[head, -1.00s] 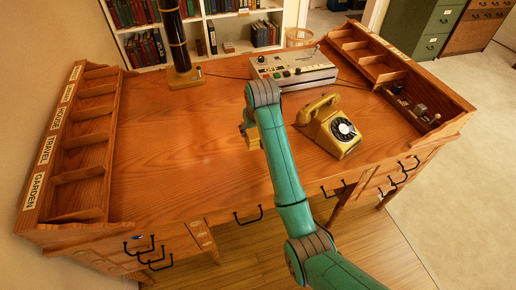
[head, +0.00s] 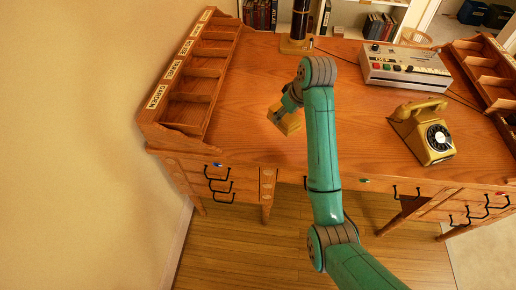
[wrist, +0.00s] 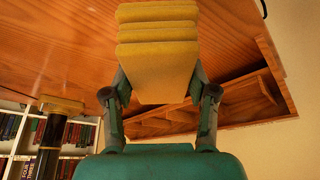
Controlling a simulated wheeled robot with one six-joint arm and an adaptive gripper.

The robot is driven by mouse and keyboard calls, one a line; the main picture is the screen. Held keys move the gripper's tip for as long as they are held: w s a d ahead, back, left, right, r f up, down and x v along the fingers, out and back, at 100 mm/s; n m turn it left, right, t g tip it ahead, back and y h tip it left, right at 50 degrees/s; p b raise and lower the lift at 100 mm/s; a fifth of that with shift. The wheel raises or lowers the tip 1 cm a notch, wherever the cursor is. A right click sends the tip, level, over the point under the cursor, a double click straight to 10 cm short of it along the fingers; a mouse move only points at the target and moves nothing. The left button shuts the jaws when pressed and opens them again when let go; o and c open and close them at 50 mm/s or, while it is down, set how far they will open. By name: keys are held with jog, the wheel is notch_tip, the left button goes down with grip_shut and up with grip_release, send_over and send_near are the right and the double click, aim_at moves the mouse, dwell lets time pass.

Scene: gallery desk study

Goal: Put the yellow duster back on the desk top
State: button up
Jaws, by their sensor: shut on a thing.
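The yellow duster (wrist: 158,60) is a folded cloth block between the two fingers of my gripper (wrist: 160,92) in the wrist view. My gripper is shut on it. In the head view the duster (head: 290,123) shows at the end of my arm, over the left-middle part of the desk top (head: 240,135). My arm partly hides my gripper (head: 283,110) there. I cannot tell whether the duster touches the wood. The desk top (wrist: 60,40) fills much of the upper wrist view.
A wooden pigeonhole rack (head: 200,75) stands on the desk's left side, another (head: 485,65) on the right. A yellow telephone (head: 425,130) and a grey machine (head: 400,65) stand right of my arm. A dark column (head: 299,20) stands at the back. The left-middle wood is bare.

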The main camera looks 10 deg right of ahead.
aim_at(291, 122)
jog(key=f, duration=0.2)
jog(key=a+f, duration=0.1)
jog(key=f, duration=0.1)
jog(key=shift+s+a+f, duration=0.1)
jog(key=shift+s+a, duration=0.05)
jog(key=shift+f, duration=2.9)
jog(key=shift+f, duration=0.1)
jog(key=o, duration=1.3)
jog(key=v, duration=1.2)
